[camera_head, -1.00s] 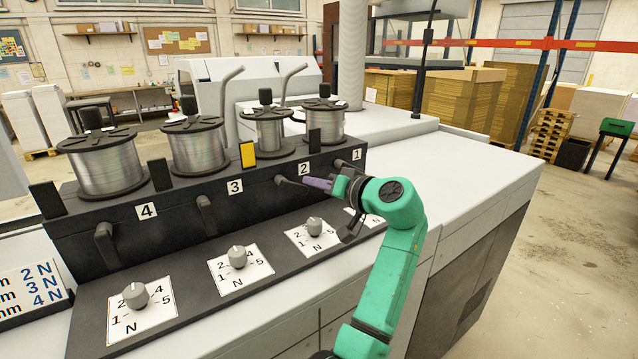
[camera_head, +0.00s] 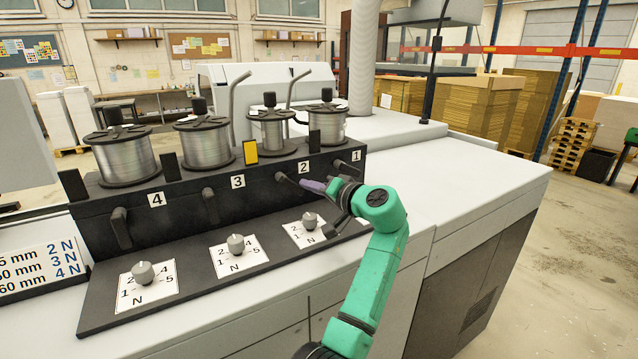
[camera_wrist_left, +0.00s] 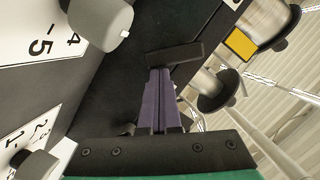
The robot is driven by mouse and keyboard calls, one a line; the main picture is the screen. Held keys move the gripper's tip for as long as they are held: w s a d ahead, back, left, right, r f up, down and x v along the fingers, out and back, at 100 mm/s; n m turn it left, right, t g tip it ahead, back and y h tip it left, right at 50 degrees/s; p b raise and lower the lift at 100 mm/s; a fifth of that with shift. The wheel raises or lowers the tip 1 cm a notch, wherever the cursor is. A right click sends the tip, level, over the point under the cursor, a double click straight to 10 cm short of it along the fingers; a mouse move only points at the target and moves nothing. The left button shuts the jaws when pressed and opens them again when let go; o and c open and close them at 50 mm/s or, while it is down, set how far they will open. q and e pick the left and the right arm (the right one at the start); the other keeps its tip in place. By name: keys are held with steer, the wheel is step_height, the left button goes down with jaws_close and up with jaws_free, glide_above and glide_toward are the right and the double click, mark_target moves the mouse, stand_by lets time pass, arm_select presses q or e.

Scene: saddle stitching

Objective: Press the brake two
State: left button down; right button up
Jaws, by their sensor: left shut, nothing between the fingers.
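The black lever (camera_head: 285,178) beside label 2 (camera_head: 304,167) sticks out from the front of the black spool stand. Its free end points right towards my left gripper (camera_head: 312,186), while the levers by labels 3 and 4 hang down. My left gripper's purple fingers are shut and empty, with their tips at or very near this lever. In the left wrist view, the shut fingers (camera_wrist_left: 157,72) end at the lever's black bar (camera_wrist_left: 175,54), which lies across them. I cannot tell whether they touch. My right gripper is not in view.
Knobs on white dial cards, such as the middle knob (camera_head: 236,243), stand on the sloped ledge below. Wire spools (camera_head: 202,146) and a yellow tab (camera_head: 250,152) are above the levers. The white machine top (camera_head: 440,190) is clear on the right.

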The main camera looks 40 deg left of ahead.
mark_target(299, 195)
arm_select(q)
steer(key=shift+s+d+f+m+b, duration=0.1)
steer(key=shift+f+m+b, duration=0.25)
steer(key=shift+f+m, duration=0.35)
steer(key=shift+s+f+m+b, duration=0.1)
steer(key=shift+m+b, duration=0.2)
steer(key=shift+b, duration=0.05)
steer(key=b, duration=0.1)
steer(key=s+f+b, duration=0.1)
steer(key=shift+a+f+b, duration=0.2)
steer(key=shift+a+b, duration=0.1)
steer(key=shift+b, duration=0.1)
steer(key=shift+s+a+r, duration=0.1)
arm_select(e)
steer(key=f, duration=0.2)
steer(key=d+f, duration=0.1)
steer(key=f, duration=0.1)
arm_select(q)
steer(key=shift+a, duration=0.1)
